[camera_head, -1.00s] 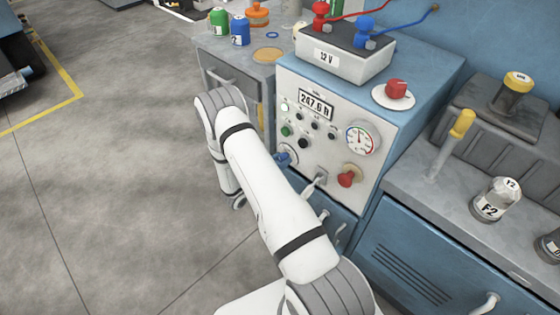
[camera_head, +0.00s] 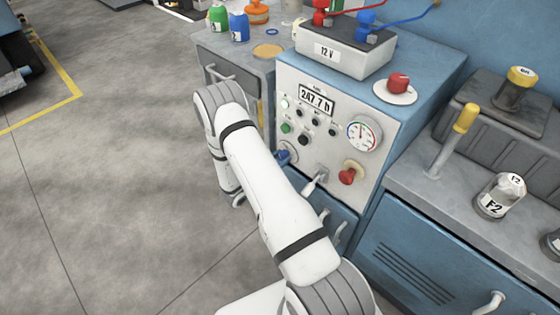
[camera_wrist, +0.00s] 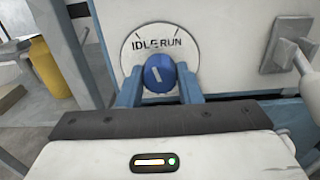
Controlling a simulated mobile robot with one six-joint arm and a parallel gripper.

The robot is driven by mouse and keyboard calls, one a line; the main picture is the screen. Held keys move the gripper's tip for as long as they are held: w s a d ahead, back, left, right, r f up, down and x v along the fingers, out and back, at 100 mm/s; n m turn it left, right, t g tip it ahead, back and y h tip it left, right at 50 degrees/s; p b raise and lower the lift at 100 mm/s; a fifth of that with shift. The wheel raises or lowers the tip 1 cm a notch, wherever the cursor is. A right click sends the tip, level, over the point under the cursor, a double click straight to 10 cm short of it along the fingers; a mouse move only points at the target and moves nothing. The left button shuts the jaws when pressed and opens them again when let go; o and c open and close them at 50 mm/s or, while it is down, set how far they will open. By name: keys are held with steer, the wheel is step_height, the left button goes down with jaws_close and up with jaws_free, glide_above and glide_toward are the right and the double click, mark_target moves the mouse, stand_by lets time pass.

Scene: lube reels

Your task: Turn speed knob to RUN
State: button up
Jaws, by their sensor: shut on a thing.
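In the wrist view, the blue speed knob (camera_wrist: 152,84) sits on a round white plate (camera_wrist: 128,54) marked IDLE on the left and RUN on the right. My gripper (camera_wrist: 159,86) is shut on it, one blue finger on each side. A short white mark on the knob's face leans slightly to the upper left. In the head view, part of the blue knob (camera_head: 285,153) shows at the lower left of the panel; my arm hides most of my gripper there.
The panel (camera_head: 335,150) has buttons, a gauge (camera_head: 362,134), a red knob (camera_head: 347,176) and a metal lever (camera_head: 313,185) close to the right of my arm. A grey 12 V box (camera_head: 345,52) stands on top.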

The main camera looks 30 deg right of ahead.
steer(key=shift+d+m+b, duration=0.1)
steer(key=shift+m+b, duration=2.95)
steer(key=shift+m, duration=1.35)
steer(key=o, duration=1)
steer(key=shift+c, duration=0.2)
steer(key=p+v, duration=0.1)
steer(key=v, duration=0.7)
